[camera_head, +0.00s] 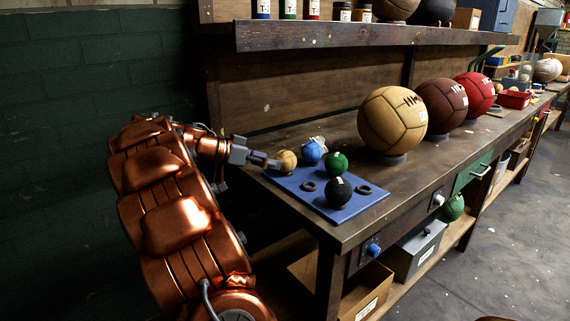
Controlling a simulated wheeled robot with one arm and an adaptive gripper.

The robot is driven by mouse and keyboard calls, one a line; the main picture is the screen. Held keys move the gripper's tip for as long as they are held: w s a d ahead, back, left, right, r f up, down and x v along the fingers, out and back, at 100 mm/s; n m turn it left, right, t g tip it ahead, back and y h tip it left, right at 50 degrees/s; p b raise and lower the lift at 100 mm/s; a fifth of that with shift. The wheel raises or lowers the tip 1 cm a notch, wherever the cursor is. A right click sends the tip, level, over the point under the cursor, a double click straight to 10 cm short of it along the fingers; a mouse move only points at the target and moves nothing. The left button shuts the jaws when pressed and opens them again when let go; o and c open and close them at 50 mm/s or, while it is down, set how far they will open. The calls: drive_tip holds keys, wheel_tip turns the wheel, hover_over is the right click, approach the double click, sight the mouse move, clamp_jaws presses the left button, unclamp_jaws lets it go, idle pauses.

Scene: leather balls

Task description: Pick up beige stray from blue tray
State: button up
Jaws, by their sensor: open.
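A small beige ball (288,160) sits at the far left corner of the flat blue tray (318,204). My gripper (276,164) is at the left side of the beige ball, very close to it. The fingers are small in the picture and partly overlap the ball's left edge; I cannot tell whether they touch it. The gripper is open. A small blue ball (312,151), a green ball (335,163) and a black ball (339,191) also stand on the tray. Two dark rings lie there, one left (308,186) and one right (364,189).
A large tan ball (392,120), a brown ball (442,104) and a red ball (475,92) stand on the workbench (420,166) right of the tray. A shelf (340,36) with paint jars overhangs the back. The bench's front left is clear.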

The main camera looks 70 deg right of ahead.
sight(285, 160)
drive_tip(key=shift+d+r+x, duration=0.15)
drive_tip(key=shift+x, duration=1.15)
drive_tip(key=shift+d+r+x, duration=0.15)
drive_tip(key=shift+r+x, duration=0.05)
drive_tip(key=shift+x, duration=1.15)
drive_tip(key=shift+w, duration=0.15)
drive_tip(key=shift+c, duration=0.2)
drive_tip(key=c, duration=1.2)
